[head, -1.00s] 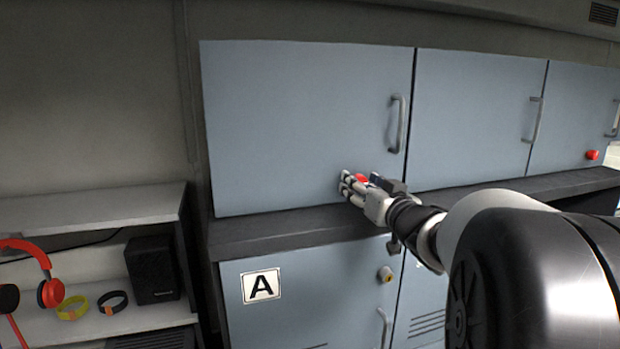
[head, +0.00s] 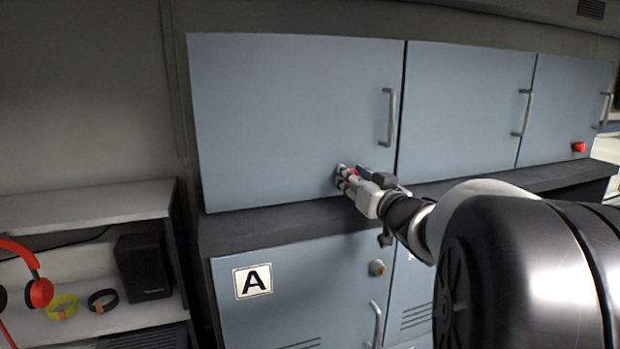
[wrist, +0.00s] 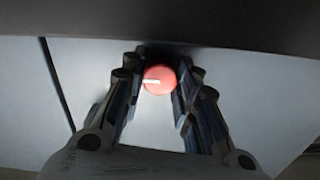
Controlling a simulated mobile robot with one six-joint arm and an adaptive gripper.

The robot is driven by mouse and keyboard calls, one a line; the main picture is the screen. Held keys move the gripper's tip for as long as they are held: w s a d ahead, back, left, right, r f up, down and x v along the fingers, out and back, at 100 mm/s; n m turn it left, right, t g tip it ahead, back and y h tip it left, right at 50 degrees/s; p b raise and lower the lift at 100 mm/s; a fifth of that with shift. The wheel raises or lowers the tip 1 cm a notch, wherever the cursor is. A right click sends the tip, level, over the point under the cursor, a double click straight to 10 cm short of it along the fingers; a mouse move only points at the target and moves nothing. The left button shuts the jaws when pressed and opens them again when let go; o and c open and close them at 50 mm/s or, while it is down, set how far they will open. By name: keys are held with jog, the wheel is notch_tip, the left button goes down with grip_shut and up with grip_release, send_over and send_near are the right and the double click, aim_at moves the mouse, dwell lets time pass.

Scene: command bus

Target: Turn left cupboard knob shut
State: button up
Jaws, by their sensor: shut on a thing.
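The left cupboard door (head: 290,110) is a closed grey-blue panel with a vertical handle (head: 388,117) near its right edge. The red round knob (wrist: 159,80) sits low on this door. In the wrist view it lies between the fingers, and its white mark points left, about horizontal. My gripper (head: 346,178) is at the door's lower right part, shut on the knob, with a finger on each side. It also shows in the wrist view (wrist: 158,92). In the head view the fingers hide most of the knob, with only a little red showing.
Another red knob (head: 579,147) is on the far right upper door. A dark ledge (head: 270,222) runs below the upper doors. Shelves with headphones (head: 36,290) and a speaker (head: 143,266) stand at left.

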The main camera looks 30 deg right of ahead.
jog(key=shift+c, duration=0.6)
jog(key=shift+n, duration=0.3)
jog(key=n+b, duration=0.2)
jog(key=n, duration=0.1)
jog(key=shift+f+n+b, duration=0.1)
jog(key=shift+n+b, duration=0.2)
jog(key=shift+b, duration=0.05)
jog(key=n+b, duration=0.2)
jog(key=n, duration=0.2)
jog(key=shift+n, duration=0.3)
jog(key=n+b, duration=0.3)
jog(key=n, duration=0.2)
jog(key=shift+n+b, duration=1.1)
jog(key=shift+n, duration=1)
